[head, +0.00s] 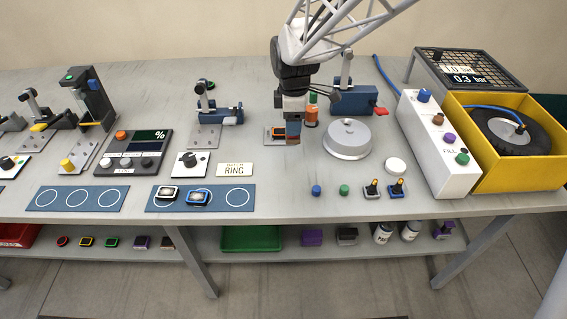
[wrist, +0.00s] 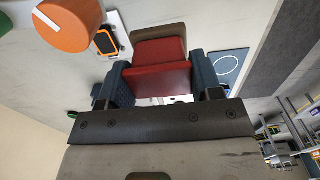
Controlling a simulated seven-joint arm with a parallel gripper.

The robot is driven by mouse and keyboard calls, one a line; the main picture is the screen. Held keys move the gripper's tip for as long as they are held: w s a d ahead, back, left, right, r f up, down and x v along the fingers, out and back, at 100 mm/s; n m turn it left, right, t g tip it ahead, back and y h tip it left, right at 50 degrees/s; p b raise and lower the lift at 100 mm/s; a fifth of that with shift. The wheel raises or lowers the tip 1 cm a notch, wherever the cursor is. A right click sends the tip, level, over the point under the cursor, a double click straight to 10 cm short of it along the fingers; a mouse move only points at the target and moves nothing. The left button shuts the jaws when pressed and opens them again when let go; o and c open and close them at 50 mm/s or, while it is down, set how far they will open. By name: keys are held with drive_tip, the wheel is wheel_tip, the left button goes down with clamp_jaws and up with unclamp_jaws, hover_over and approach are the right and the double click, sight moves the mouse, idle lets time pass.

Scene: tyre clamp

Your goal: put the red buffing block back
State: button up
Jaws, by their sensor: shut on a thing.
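The red buffing block (wrist: 160,65) is held between the blue fingertips of my gripper (wrist: 160,82) in the wrist view. A brownish layer lies along its far side. In the head view my gripper (head: 293,128) hangs over the bench, right of the RING sign and left of the round grey disc. The fingers hide most of the block there. I cannot tell whether the block touches the bench.
The round grey disc (head: 347,139) is on the right. A green tray (head: 250,239), a purple block (head: 312,238) and a grey block (head: 347,236) are on the lower shelf.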

drive_tip(key=s+d+f, duration=0.1)
drive_tip(key=s+f, duration=0.1)
drive_tip(key=s, duration=0.7)
drive_tip(key=s+d+f, duration=0.1)
drive_tip(key=s+f, duration=0.1)
drive_tip(key=s, duration=0.7)
drive_tip(key=shift+s, duration=0.25)
drive_tip(key=shift+w+f, duration=0.1)
drive_tip(key=shift+w, duration=0.05)
drive_tip(key=w+a, duration=0.1)
drive_tip(key=w, duration=0.4)
drive_tip(key=w+a+f, duration=0.1)
drive_tip(key=w+a, duration=0.1)
drive_tip(key=w, duration=0.3)
drive_tip(key=w+a, duration=0.1)
drive_tip(key=w, duration=0.4)
drive_tip(key=shift+a+f, duration=0.2)
drive_tip(key=shift+a, duration=0.05)
drive_tip(key=shift+f, duration=1.8)
drive_tip(key=o, duration=1)
drive_tip(key=shift+f, duration=0.15)
drive_tip(key=shift+c, duration=0.2)
